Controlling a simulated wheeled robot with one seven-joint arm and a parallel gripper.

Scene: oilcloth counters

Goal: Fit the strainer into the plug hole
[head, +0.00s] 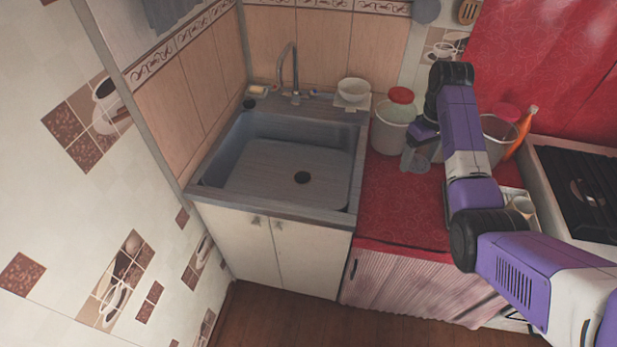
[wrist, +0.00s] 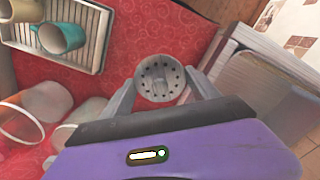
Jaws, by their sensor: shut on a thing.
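The strainer (wrist: 158,76) is a round grey metal cup with a ring of small holes. In the wrist view it sits between the two fingertips of my gripper (wrist: 160,82), which is shut on it. In the head view my gripper (head: 409,157) is over the red counter, right of the sink, and the strainer (head: 416,163) shows as a small grey disc by the fingers. The sink (head: 255,165) is a grey basin at the left.
A tall faucet (head: 294,75) stands behind the basin. A white bucket (head: 388,138) stands close behind my gripper, near the sink's right rim. A drying rack (wrist: 84,62) with mugs and an orange bottle (head: 525,132) are farther right. The red counter's front (head: 395,215) is clear.

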